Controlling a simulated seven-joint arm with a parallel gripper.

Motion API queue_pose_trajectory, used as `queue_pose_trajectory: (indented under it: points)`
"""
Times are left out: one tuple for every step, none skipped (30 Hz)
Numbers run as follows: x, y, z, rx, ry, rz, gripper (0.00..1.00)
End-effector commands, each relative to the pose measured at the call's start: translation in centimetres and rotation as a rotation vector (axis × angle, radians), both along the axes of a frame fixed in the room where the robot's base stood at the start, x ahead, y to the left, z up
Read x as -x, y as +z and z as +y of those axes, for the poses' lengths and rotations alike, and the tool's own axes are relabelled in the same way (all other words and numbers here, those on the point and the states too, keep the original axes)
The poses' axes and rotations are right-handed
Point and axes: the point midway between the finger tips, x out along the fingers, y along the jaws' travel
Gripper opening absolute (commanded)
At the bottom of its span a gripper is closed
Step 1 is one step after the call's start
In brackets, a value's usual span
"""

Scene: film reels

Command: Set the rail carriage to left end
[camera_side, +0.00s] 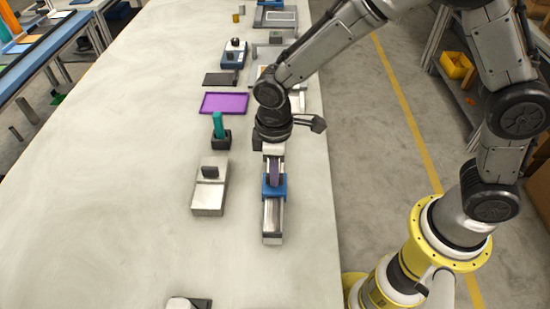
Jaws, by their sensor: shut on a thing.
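The rail carriage (270,190) is a blue block on a grey metal rail (272,230) near the table's right edge. It sits around the middle of the visible rail, with bare rail on the near side. My wrist hides the far part of the rail, and the fingertips are hard to make out.
A grey box with a dark knob (209,186) stands left of the rail. A dark holder with a teal handle (219,134) and a purple tray (224,103) lie beyond it. Several other devices line the table's far end. The left part of the table (110,190) is clear.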

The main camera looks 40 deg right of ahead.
Motion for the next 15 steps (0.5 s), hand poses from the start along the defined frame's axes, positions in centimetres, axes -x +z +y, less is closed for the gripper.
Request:
queue_pose_trajectory:
  points:
    - [1.1, 0.2, 1.3, -0.003, 0.009, -0.004, 0.0]
    - [1.7, 0.2, 1.9, -0.003, 0.009, -0.004, 0.0]
    - [2.4, 0.1, 2.6, -0.003, 0.01, -0.004, 0.0]
    - [3.0, 0.1, 3.2, -0.003, 0.009, -0.004, 0.0]
    - [3.5, 0.2, 3.6, -0.004, 0.008, -0.005, 0.0]
    - [4.1, 0.2, 4.2, -0.003, 0.008, -0.004, 0.0]
    - [4.5, 0.1, 4.7, -0.004, 0.007, -0.004, 0.0]
    - [4.9, 0.1, 5.0, -0.004, 0.007, -0.004, 0.0]
    - [5.3, 0.1, 5.5, -0.004, 0.006, -0.004, 0.0]
    - [5.5, 0.1, 5.7, -0.004, 0.005, -0.004, 0.0]
    - [5.7, 0.1, 5.9, -0.004, 0.004, -0.004, 0.0]
    - [5.9, 0.2, 6.1, -0.004, 0.003, -0.004, 0.0]
    - [6.1, 0.2, 6.2, -0.004, 0.003, -0.004, 0.0]
    - [6.1, 0.2, 6.3, -0.005, 0.002, -0.005, 0.0]
    - [6.2, 0.2, 6.3, -0.006, 0.001, -0.004, 0.0]
